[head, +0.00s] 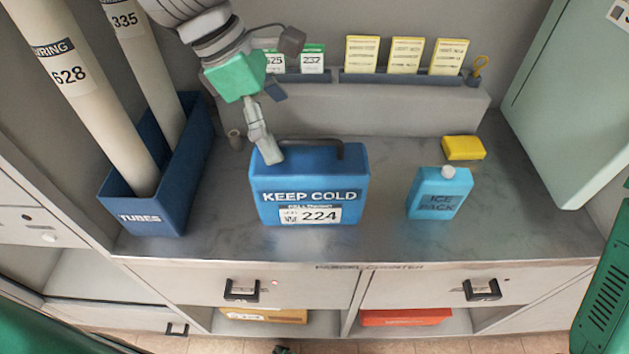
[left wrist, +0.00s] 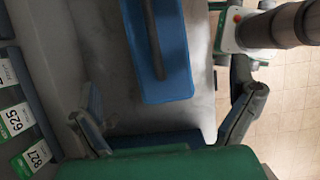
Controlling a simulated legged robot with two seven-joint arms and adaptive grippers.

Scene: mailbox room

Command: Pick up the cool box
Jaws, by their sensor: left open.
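The cool box (head: 262,208) is blue, marked KEEP COLD with a 224 label, and stands upright on the counter left of centre. Its dark handle (head: 340,150) runs along the top, partly hidden by my left gripper (head: 273,122). The gripper reaches down from above, with one finger in front of the box's upper left part; I cannot tell whether it touches. In the left wrist view the open fingers (left wrist: 168,122) stand wide apart and empty, with the box (left wrist: 168,85) and its handle (left wrist: 153,40) ahead of them. My right gripper does not show.
A blue ice pack (head: 436,200) and a yellow block (head: 463,148) stand to the right on the counter (head: 385,240). A blue TUBES bin (head: 140,220) with tall tubes is at left. Behind is a ledge (head: 400,98) with cards. Bare counter lies between box and ice pack.

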